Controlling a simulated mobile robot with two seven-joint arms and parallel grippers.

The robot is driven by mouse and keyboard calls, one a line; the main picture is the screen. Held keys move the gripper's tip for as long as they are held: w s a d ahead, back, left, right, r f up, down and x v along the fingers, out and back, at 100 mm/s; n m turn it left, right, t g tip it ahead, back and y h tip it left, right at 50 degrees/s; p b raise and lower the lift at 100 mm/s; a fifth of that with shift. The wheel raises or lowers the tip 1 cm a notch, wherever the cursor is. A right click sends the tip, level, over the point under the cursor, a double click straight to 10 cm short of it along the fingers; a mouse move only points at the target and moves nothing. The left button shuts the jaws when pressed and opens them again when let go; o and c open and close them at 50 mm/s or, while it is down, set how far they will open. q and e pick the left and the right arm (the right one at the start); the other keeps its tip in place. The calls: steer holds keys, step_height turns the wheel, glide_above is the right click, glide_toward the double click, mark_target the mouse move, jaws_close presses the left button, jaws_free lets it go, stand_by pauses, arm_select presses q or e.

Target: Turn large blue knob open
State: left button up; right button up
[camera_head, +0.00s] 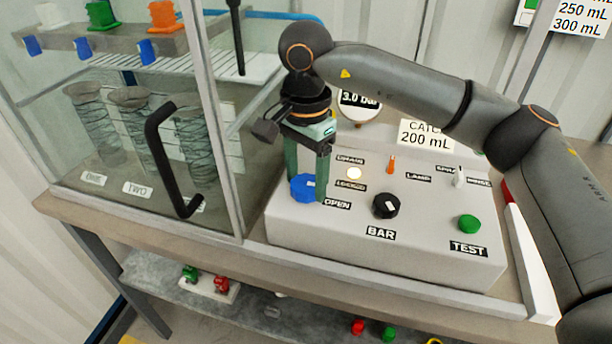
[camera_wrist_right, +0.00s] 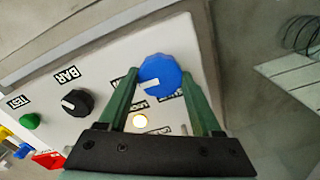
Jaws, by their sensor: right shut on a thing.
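The large blue knob (camera_head: 301,187) sits on the sloped white control panel (camera_head: 340,232), near its left end, above the OPEN label. My right gripper (camera_head: 308,190) reaches down over it from above, its green fingers shut on the knob. In the right wrist view the blue knob (camera_wrist_right: 160,76) lies between the fingertips (camera_wrist_right: 162,85) of my right gripper. A white pointer mark on the knob points left in that view. The fingers partly hide the labels around the knob. My left gripper is not in view.
A black BAR knob (camera_head: 386,206), a green TEST button (camera_head: 469,223) and an orange switch (camera_head: 391,163) are on the same panel. A lit lamp (camera_head: 354,173) is close beside the fingers. A glass cabinet with a black handle (camera_head: 170,160) stands to the left.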

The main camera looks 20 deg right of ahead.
mark_target(306, 183)
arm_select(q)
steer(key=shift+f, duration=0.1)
arm_select(e)
steer(key=o, duration=1.4)
arm_select(q)
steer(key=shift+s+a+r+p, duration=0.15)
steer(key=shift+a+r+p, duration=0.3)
steer(key=shift+p, duration=0.25)
arm_select(e)
step_height(306, 183, up, 13)
steer(key=shift+f, duration=0.2)
